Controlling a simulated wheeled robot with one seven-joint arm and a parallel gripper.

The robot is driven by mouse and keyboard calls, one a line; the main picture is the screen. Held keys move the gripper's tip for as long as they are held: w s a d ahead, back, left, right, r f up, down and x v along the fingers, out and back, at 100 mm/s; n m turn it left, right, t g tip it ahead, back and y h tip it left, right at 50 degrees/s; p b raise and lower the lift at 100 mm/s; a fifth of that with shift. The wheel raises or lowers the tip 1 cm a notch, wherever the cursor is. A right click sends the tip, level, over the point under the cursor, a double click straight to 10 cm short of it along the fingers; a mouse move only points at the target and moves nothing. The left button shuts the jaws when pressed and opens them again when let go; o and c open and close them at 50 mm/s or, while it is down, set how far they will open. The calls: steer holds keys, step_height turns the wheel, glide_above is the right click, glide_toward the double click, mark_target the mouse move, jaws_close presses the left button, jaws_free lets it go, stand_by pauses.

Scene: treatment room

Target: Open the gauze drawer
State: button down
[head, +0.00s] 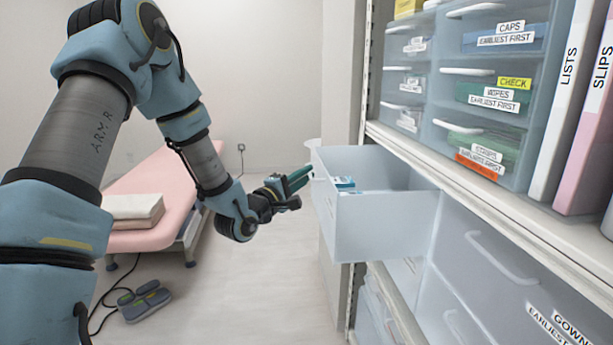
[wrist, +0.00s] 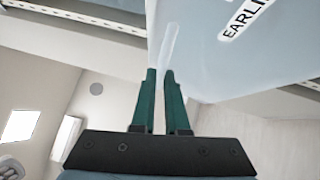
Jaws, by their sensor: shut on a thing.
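An open drawer (head: 385,225) of pale translucent plastic sticks out from the shelf unit in the head view. Small blue-and-white packs (head: 345,184) lie inside it. Its front faces left, and its label cannot be read in the head view. My gripper (head: 300,175), with green fingers, is at the upper edge of that front. In the wrist view the fingers (wrist: 160,72) are close together at the pale handle (wrist: 170,45) on the drawer front (wrist: 215,70). Part of a label (wrist: 245,18) there reads "EARLI". The word naming the contents is out of view.
Smaller labelled drawers (head: 490,95) and binders (head: 575,100) stand on the shelf above. A closed drawer labelled "GOWN" (head: 500,270) is at lower right. A pink couch (head: 165,180) with folded towels (head: 133,210) and a foot pedal (head: 145,300) are at left. Floor left of the drawer is clear.

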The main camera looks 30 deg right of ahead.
steer(key=c, duration=0.9)
jaws_free()
steer(key=b+v, duration=0.2)
steer(key=v, duration=0.9)
